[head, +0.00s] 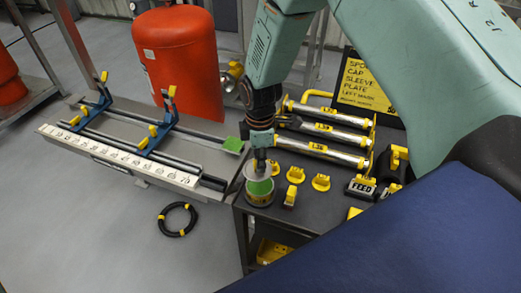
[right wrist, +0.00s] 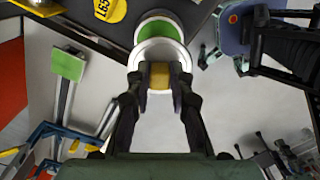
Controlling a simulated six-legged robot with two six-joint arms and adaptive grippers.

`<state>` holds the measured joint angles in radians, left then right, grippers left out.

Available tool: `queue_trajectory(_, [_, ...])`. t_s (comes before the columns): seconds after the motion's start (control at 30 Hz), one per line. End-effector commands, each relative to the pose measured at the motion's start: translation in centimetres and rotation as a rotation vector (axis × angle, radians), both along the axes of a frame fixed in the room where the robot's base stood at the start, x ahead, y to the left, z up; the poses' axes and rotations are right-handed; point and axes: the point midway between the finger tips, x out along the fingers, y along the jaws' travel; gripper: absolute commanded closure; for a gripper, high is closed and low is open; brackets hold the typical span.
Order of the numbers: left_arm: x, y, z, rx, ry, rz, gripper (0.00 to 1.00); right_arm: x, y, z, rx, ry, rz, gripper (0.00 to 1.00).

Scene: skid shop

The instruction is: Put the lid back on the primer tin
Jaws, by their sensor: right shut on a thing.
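The primer tin (head: 260,199) stands at the near left corner of the dark bench top, its open top showing green inside. In the right wrist view the tin (right wrist: 160,19) shows as a pale rim around green. My right gripper (head: 260,163) is right above the tin, pointing down. It is shut on the yellow knob of the silver lid (right wrist: 152,50). The lid (head: 254,172) overlaps part of the tin's opening in both views, off-centre. I cannot tell whether it touches the rim. My left gripper is not in view.
Several yellow caps (head: 321,182) stand right of the tin. Metal rollers (head: 325,132) lie behind them, and a FEED block (head: 360,187) is farther right. A grey rail fixture (head: 130,170) stands left of the bench. A black cable coil (head: 177,219) lies on the floor.

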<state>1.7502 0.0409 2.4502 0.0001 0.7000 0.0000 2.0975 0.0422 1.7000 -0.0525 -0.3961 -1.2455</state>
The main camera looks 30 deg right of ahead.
Motion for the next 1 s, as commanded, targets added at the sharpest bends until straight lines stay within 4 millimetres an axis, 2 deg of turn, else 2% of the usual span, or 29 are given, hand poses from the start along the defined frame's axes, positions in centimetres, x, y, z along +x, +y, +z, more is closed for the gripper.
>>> queue_trajectory(0.27, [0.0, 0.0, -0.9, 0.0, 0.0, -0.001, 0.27, -0.1, -0.3, -1.1, 0.0, 0.001, 0.008, 1.0])
queue_trajectory(0.7, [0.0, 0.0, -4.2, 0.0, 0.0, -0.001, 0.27, -0.2, -0.3, -4.7, 0.0, 0.001, 0.006, 1.0])
queue_trajectory(1.0, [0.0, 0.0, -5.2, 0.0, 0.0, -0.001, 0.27, -0.1, -0.3, -6.5, 0.001, 0.002, 0.006, 1.0])
